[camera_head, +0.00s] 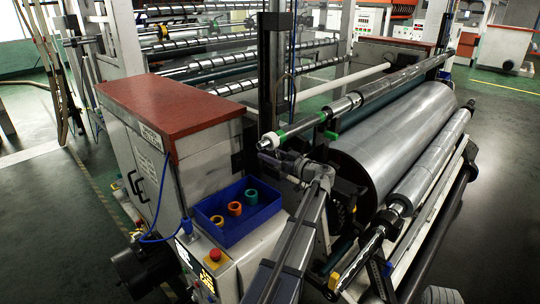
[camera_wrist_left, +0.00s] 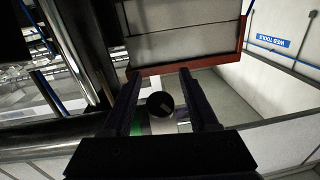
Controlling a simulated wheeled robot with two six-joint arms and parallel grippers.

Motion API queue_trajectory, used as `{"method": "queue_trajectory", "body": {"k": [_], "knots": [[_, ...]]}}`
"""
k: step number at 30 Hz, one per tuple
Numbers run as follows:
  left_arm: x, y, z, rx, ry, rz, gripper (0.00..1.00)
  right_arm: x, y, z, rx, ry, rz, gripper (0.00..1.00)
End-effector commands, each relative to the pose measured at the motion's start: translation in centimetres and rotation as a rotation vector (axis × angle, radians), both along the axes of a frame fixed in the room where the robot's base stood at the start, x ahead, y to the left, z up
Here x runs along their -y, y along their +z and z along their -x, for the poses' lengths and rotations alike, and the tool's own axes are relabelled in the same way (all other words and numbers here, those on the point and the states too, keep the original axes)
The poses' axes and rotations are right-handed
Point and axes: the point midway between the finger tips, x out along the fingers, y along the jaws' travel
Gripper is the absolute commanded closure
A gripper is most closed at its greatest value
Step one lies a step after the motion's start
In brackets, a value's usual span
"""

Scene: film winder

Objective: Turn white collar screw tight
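A white collar (camera_head: 271,138) sits near the left end of the upper shaft (camera_head: 345,103), beside a green band (camera_head: 282,134). My left gripper (camera_head: 268,153) is just below the collar, its arm rising from the bottom of the view. In the left wrist view, the two fingers of my left gripper (camera_wrist_left: 160,76) are apart. A dark round knob (camera_wrist_left: 160,103), which looks like the collar screw, shows between them, with part of the white collar (camera_wrist_left: 163,126) and green behind it. Whether the fingers touch the knob cannot be told. My right gripper is not in view.
A blue tray (camera_head: 222,232) with several coloured rings stands on the machine to the left of my arm. A red-topped cabinet (camera_head: 170,103) stands behind it. The large silver roll (camera_head: 395,140) and a lower roller (camera_head: 430,160) are to the right.

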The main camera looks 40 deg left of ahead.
Motion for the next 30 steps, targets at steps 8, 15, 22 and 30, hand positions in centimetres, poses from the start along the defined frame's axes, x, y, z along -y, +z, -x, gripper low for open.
{"method": "queue_trajectory", "body": {"k": [8,15,22,30], "knots": [[0.03,0.0,0.0,0.0,0.0,0.0,0.73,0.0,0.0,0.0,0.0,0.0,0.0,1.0],[0.04,0.0,0.0,0.0,0.0,0.0,1.0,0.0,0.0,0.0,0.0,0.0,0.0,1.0],[0.04,0.0,0.0,0.0,0.0,0.0,1.0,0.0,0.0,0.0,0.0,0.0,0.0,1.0],[-0.03,-0.08,0.04,-0.087,0.133,-0.007,1.0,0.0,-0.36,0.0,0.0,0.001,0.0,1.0]]}}
